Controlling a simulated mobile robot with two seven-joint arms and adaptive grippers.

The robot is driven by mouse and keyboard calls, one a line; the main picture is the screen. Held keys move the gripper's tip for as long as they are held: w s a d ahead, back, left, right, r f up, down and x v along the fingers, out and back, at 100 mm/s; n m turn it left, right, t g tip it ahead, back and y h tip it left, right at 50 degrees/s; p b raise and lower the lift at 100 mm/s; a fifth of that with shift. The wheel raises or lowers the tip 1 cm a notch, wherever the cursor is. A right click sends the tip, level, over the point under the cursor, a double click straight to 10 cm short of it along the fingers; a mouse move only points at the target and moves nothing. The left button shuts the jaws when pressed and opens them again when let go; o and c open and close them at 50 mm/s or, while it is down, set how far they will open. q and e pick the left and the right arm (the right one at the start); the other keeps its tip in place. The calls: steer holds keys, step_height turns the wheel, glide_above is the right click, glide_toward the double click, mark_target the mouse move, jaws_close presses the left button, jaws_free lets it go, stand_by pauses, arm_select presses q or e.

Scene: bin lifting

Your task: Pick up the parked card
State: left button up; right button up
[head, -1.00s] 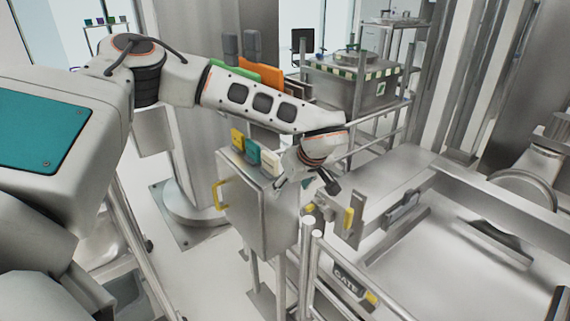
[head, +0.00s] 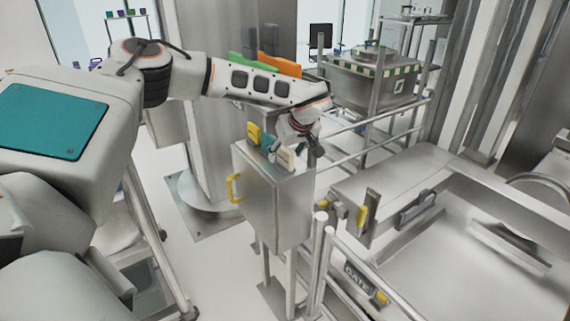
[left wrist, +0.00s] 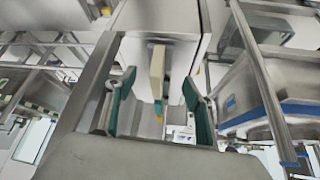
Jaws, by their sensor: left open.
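A steel cabinet box (head: 280,205) with a yellow handle (head: 233,188) has three upright cards in its top: yellow (head: 254,132), teal (head: 268,144) and cream (head: 286,158). I cannot tell by any label which is the parked one. My left gripper (head: 314,150) is open and empty just right of the cream card. In the left wrist view the teal-padded fingers (left wrist: 158,105) are spread, and the cream card (left wrist: 157,68) shows edge-on in line with the gap between them. Contact is not visible. My right gripper is out of view.
A steel rail gate (head: 345,270) marked GATE stands right of the box, by a large steel tray (head: 465,250). A thick column (head: 205,130) with orange (head: 280,65) and green (head: 241,60) panels nearby rises behind. Open floor lies left of the box.

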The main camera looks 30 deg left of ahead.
mark_target(281, 163)
arm_select(q)
steer(key=shift+w+a+f, duration=0.1)
steer(key=shift+a+f, duration=0.1)
steer(key=shift+f, duration=0.25)
steer(key=b+x, duration=0.2)
steer(key=x, duration=0.1)
steer(key=shift+f+b, duration=0.1)
steer(key=shift+b, duration=0.25)
steer(key=shift+w+a+f+b, duration=0.15)
steer(key=shift+a+f+b, duration=0.15)
steer(key=shift+b, duration=0.2)
steer(key=c, duration=1.3)
steer(key=shift+o, duration=0.2)
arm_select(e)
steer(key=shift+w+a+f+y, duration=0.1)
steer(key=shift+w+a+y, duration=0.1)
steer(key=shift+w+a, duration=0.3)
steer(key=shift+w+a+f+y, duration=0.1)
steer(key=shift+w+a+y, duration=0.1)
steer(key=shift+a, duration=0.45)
